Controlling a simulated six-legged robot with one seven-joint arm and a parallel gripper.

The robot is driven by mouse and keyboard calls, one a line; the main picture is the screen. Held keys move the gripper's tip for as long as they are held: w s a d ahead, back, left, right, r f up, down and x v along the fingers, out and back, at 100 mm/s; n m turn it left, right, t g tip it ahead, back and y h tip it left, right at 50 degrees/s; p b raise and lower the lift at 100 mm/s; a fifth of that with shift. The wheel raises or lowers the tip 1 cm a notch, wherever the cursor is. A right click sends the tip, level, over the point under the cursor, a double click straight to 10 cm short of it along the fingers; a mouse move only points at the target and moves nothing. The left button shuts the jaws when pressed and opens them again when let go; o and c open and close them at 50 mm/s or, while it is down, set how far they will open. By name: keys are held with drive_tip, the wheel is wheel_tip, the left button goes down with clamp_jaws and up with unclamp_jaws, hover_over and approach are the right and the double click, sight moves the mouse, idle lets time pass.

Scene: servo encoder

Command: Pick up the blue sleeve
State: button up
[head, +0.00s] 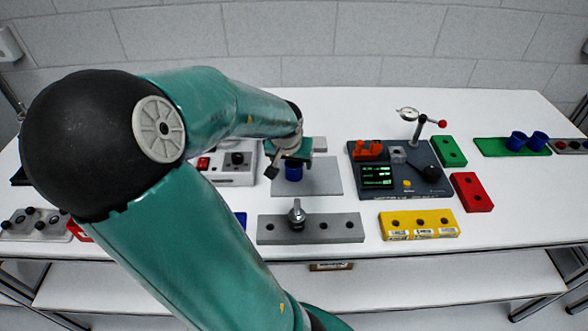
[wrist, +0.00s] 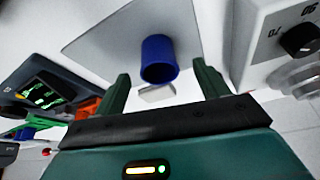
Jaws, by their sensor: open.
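A blue sleeve (head: 293,174) stands upright on a flat grey plate (head: 325,178) near the middle of the table. In the wrist view the blue sleeve (wrist: 158,58) appears between and just beyond the two green fingers. My gripper (head: 287,163) is at the sleeve, partly covering its top in the head view. In the wrist view my gripper (wrist: 160,72) is open, with a visible gap on each side of the sleeve and nothing held. Two more blue sleeves (head: 517,141) stand on a green plate (head: 488,147) at the far right.
A grey block with a metal post (head: 297,212) lies in front of the plate. A dark device with a lit screen (head: 377,175) and dial gauge stands to its right, beside yellow (head: 418,224), red (head: 471,192) and green (head: 448,151) blocks. A white box with a knob (head: 237,160) is left.

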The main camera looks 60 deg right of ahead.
sight(294, 167)
drive_tip(key=shift+x, duration=2.25)
drive_tip(key=shift+s, duration=0.15)
drive_tip(key=c, duration=1)
